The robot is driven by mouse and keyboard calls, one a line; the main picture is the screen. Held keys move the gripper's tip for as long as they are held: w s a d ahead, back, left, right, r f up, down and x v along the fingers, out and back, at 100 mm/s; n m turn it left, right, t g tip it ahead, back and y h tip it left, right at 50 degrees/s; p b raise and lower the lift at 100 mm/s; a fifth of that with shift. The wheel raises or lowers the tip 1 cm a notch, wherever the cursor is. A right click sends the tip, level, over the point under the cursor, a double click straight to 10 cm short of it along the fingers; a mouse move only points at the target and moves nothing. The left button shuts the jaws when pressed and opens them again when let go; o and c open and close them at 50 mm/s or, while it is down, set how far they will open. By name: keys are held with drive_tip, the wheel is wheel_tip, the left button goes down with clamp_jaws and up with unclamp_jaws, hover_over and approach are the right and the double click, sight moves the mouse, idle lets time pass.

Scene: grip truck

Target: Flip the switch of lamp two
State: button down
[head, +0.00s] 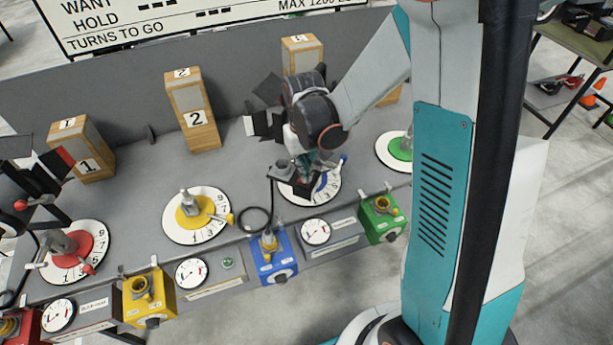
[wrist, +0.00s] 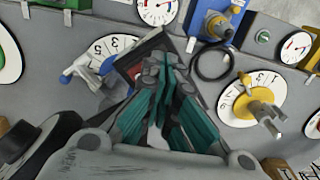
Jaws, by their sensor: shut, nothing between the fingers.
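My gripper (head: 306,178) is shut and empty, low over the blue-and-white numbered dial (head: 325,186). In the wrist view its teal fingers (wrist: 165,68) meet over a dark square piece with a reddish inside (wrist: 148,52); I cannot tell whether they touch it or whether it is a switch. A black lamp-like body with flaps (head: 264,120) shows beside my wrist, partly hidden. The wooden block marked 2 (head: 194,118) stands at the back, left of my gripper. No switch is clearly labelled for lamp two.
A yellow dial (head: 190,213) and red dial (head: 78,250) lie left; a green dial (head: 396,150) lies right. Blue (head: 273,260), yellow (head: 150,296) and green (head: 383,218) boxes line the front edge. A black cable loop (wrist: 212,64) lies near my fingers. Block 1 (head: 82,148) stands far left.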

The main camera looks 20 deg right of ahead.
drive_tip(key=shift+f+b, duration=0.5)
drive_tip(key=shift+f, duration=0.1)
drive_tip(key=shift+r, duration=0.15)
drive_tip(key=shift+r+p, duration=2.2)
drive_tip(key=shift+r, duration=1.2)
drive_tip(key=s+t+b, duration=0.7)
drive_tip(key=s+b, duration=0.8)
drive_tip(key=b, duration=0.2)
drive_tip(key=shift+f+b, duration=0.4)
drive_tip(key=shift+f, duration=0.05)
